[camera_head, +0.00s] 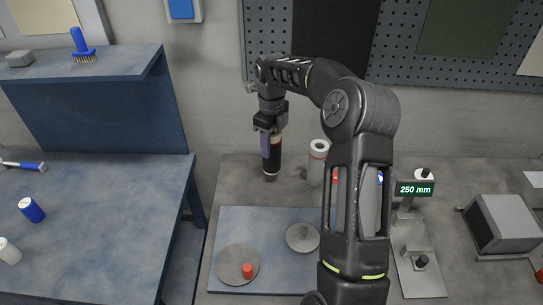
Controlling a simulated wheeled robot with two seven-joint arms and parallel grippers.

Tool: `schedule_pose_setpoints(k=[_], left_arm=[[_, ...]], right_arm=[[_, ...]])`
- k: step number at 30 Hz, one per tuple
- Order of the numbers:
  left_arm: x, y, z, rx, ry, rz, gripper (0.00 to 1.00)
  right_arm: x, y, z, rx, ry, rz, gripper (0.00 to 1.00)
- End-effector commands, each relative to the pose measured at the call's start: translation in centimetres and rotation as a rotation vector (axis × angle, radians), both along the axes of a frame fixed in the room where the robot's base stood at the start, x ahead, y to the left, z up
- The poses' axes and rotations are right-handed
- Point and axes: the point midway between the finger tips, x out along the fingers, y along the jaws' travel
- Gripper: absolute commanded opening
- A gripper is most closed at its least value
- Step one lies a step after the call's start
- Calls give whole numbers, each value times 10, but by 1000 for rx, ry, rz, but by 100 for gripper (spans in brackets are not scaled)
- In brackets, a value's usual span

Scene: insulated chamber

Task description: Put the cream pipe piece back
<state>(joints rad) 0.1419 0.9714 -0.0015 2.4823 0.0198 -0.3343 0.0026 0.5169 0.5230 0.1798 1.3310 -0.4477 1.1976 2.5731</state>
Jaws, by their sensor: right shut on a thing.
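My right gripper (268,128) is shut on the upper end of an upright pipe piece (271,158). A second upright pipe piece (318,160), pale grey with a white top and a red band, stands just to the right, apart from the gripper. My right arm hides part of the area further right. My left gripper is out of view.
A blue mat (281,217) in front carries two grey discs, one with a small red piece (248,271). A measuring stand with a "250 mm" display (415,189) and a grey box (502,230) are at right. A blue table (100,215) is at left.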

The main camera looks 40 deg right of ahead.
Motion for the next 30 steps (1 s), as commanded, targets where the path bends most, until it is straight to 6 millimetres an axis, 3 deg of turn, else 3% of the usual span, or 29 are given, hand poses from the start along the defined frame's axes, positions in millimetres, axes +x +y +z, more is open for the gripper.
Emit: schedule_pose_setpoints(k=[11, 25, 26, 30], left_arm=[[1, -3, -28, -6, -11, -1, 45], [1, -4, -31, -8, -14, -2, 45], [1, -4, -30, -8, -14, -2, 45], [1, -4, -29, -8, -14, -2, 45]], right_arm=[[0, -1, -48, 1, 0, -1, 0], [0, 0, -55, -1, 0, 0, 0], [0, 0, -54, -1, 0, -1, 46], [0, 0, -53, 0, 0, -1, 57]])
